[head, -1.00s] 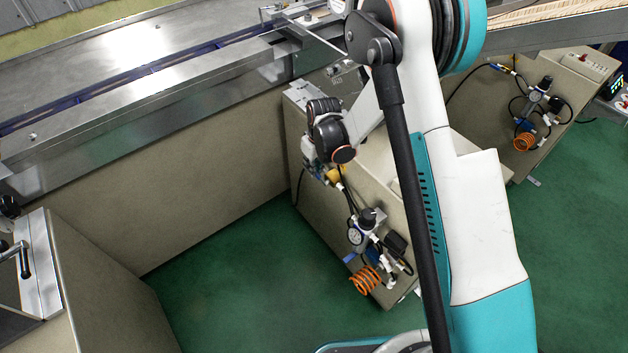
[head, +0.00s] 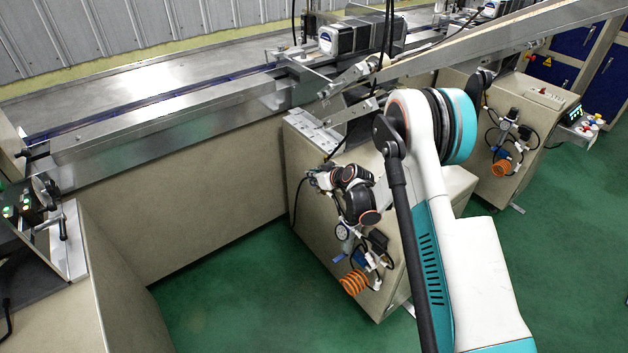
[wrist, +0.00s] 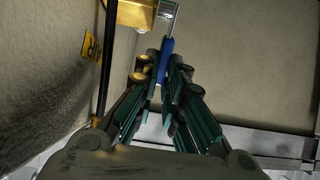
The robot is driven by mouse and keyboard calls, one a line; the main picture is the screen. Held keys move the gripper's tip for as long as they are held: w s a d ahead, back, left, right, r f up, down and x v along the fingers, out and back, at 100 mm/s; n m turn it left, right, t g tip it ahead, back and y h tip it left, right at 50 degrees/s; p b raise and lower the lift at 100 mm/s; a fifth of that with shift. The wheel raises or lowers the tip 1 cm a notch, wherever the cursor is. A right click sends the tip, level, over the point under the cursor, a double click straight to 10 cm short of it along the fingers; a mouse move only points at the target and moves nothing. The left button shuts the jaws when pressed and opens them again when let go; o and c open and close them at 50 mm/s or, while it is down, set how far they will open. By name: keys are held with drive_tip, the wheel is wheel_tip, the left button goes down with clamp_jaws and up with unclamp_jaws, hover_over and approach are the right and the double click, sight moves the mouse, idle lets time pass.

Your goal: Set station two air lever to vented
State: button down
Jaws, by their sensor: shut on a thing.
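In the wrist view, the air lever (wrist: 166,50) has a blue sleeve on a metal stem. It hangs down from a brass valve body (wrist: 136,13) at the top. My gripper (wrist: 161,70) is shut on the lever's lower blue end, with one finger on each side. A yellow label (wrist: 91,48) is partly visible left of the valve. In the head view, my gripper (head: 318,178) is at the upper left part of the front of the nearer beige cabinet (head: 305,215). The lever and valve cannot be made out there.
A regulator with a gauge (head: 342,230) and an orange coiled hose (head: 354,283) sit below my wrist on the same cabinet. A similar cabinet (head: 530,120) stands at the right. A steel conveyor (head: 170,110) runs behind. Green floor (head: 230,290) is clear at front left.

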drive_tip(key=shift+s+d+t+y, duration=0.15)
drive_tip(key=shift+t+y, duration=0.15)
drive_tip(key=shift+t, duration=0.1)
drive_tip(key=c, duration=1.7)
unclamp_jaws()
drive_tip(key=shift+r, duration=0.1)
wheel_tip(320, 180, up, 10)
drive_tip(key=shift+f, duration=0.1)
